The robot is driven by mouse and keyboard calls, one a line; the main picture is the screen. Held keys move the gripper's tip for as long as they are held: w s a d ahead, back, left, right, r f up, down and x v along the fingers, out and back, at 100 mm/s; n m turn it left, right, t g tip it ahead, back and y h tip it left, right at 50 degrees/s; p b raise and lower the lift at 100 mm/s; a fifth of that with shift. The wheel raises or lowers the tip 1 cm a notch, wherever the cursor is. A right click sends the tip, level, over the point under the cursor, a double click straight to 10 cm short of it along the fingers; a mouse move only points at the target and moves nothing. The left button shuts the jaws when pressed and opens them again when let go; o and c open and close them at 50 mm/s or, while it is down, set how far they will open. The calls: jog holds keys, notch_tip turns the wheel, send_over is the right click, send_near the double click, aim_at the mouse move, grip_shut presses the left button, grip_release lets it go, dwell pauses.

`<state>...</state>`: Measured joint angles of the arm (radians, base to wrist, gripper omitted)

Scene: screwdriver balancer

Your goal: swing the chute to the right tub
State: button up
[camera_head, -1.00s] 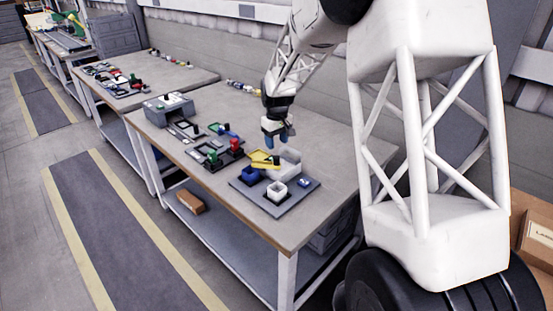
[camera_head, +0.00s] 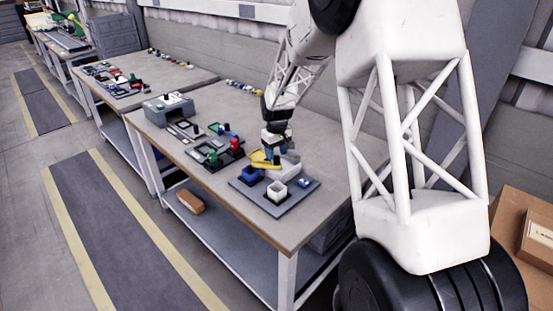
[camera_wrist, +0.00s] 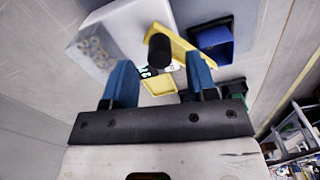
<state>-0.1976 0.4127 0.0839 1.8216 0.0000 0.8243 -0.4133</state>
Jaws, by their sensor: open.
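The yellow chute (camera_head: 262,160) sits on the grey board, its open end by the blue tub (camera_head: 250,176). The white tub (camera_head: 277,190) stands to the right of the blue one and nearer the front. My gripper (camera_head: 275,152) is low over the chute's rear part. In the wrist view my gripper (camera_wrist: 160,67) is open, and a dark upright knob (camera_wrist: 159,50) on the chute (camera_wrist: 165,75) shows between its blue fingers, with no visible grip on it. The blue tub (camera_wrist: 212,42) lies beyond the right finger. I cannot make out the white tub there.
A light grey bin (camera_head: 290,165) stands right behind the chute; in the wrist view a bin (camera_wrist: 105,42) holds several round pieces. A small blue item (camera_head: 303,183) lies on the board's right. A black tray with red and green parts (camera_head: 215,155) is to the left.

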aim_at(276, 157)
jog(key=shift+f, duration=1.55)
grip_shut()
